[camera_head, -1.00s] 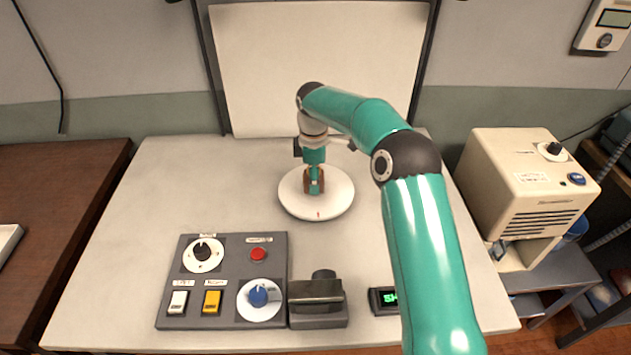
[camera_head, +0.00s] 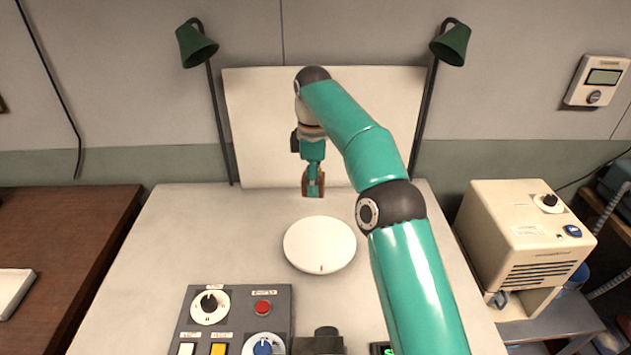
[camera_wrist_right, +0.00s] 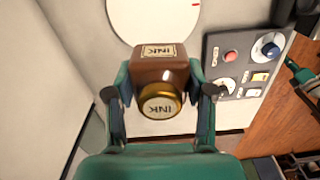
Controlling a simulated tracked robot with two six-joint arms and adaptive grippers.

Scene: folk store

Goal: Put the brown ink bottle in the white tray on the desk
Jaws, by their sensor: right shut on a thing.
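My right gripper (camera_head: 313,184) is shut on the brown ink bottle (camera_wrist_right: 160,62) and holds it in the air above the back of the white table. In the right wrist view the bottle has a gold cap and a label reading INK, with a finger on each side. In the head view the bottle is small and partly covered by the fingers. A white tray (camera_head: 14,291) shows in part at the left edge, on the dark brown desk (camera_head: 75,235). My left gripper is not in view.
A round white turntable (camera_head: 320,244) stands empty on the white table (camera_head: 215,235). A grey control panel (camera_head: 236,311) with knobs and buttons is in front. A white backdrop (camera_head: 255,125) and two green lamps stand behind. A beige machine (camera_head: 525,235) is at the right.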

